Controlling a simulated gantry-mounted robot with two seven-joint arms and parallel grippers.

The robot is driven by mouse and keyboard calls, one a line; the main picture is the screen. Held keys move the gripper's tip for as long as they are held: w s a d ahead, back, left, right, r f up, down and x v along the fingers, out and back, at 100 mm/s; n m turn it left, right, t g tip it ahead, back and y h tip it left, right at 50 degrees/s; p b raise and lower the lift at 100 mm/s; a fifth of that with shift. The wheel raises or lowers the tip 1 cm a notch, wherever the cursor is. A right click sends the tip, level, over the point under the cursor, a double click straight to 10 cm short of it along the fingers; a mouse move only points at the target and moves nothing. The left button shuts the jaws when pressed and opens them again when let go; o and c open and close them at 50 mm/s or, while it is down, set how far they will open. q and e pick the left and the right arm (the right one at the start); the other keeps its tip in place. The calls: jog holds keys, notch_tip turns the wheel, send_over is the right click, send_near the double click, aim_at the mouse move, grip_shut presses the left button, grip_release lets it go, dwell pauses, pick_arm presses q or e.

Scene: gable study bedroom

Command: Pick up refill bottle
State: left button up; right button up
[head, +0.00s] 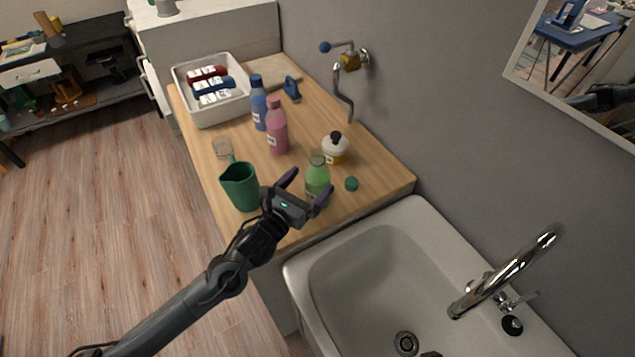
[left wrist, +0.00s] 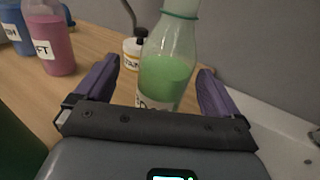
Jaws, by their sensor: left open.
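The refill bottle appears to be the clear bottle with green liquid (head: 317,176), upright and without a cap on the wooden counter near the sink. My left gripper (head: 307,190) is open, with its purple fingers spread at the bottle. In the left wrist view the bottle (left wrist: 168,75) stands between the fingers, with gaps on both sides. Its base and part of its label are hidden behind the gripper's edge. A green cap (head: 351,184) lies on the counter to its right. My right gripper is not in view.
A green jug (head: 240,187) and a glass (head: 223,149) stand left of the bottle. A pink bottle (head: 277,128), a blue bottle (head: 258,103) and a squat white-and-yellow bottle (head: 336,150) stand behind. A white basket (head: 190,112) is farther back. The sink (head: 330,262) is in front.

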pick_arm(q)
jog(key=x, duration=0.2)
jog(key=p+x, duration=0.1)
jog(key=shift+w+d, duration=0.1)
jog(key=shift+d, duration=0.45)
jog(key=shift+w+d+f+p, duration=0.15)
jog(key=shift+w+d+p, duration=0.15)
jog(key=shift+w, duration=0.3)
jog(key=c, duration=1.3)
